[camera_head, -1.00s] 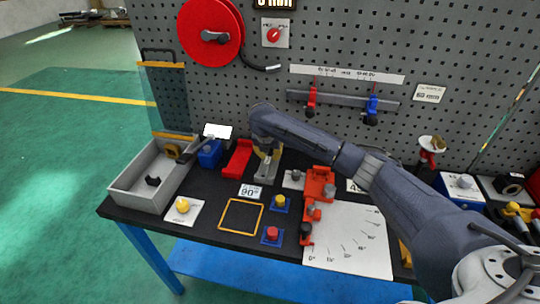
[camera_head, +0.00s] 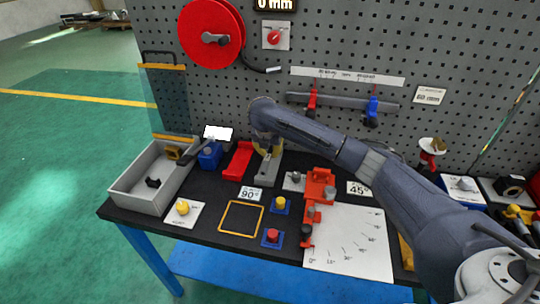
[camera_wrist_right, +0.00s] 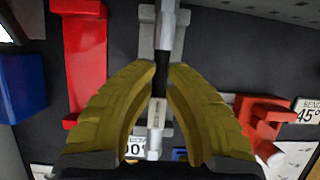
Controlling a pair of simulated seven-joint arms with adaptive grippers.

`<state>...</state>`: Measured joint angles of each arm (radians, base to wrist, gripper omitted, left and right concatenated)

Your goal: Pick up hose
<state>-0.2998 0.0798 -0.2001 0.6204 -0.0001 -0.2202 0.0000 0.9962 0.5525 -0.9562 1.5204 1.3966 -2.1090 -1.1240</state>
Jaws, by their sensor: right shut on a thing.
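My right gripper (camera_head: 266,148) is over the back middle of the bench, above a grey fixture (camera_head: 268,168). In the right wrist view its yellow fingers (camera_wrist_right: 162,76) are closed around a narrow black hose piece (camera_wrist_right: 161,58). The piece runs up and down the picture, with a light metallic part (camera_wrist_right: 155,118) below the fingers. The arm and fingers hide the hose in the head view. I cannot tell whether it still touches the fixture. My left gripper is not in view.
A red block (camera_head: 238,160) and a blue block (camera_head: 210,156) stand left of the gripper. A grey bin (camera_head: 135,198) is at the left edge. A red reel (camera_head: 205,22) hangs on the pegboard behind. An orange fixture (camera_head: 320,184) is to the right.

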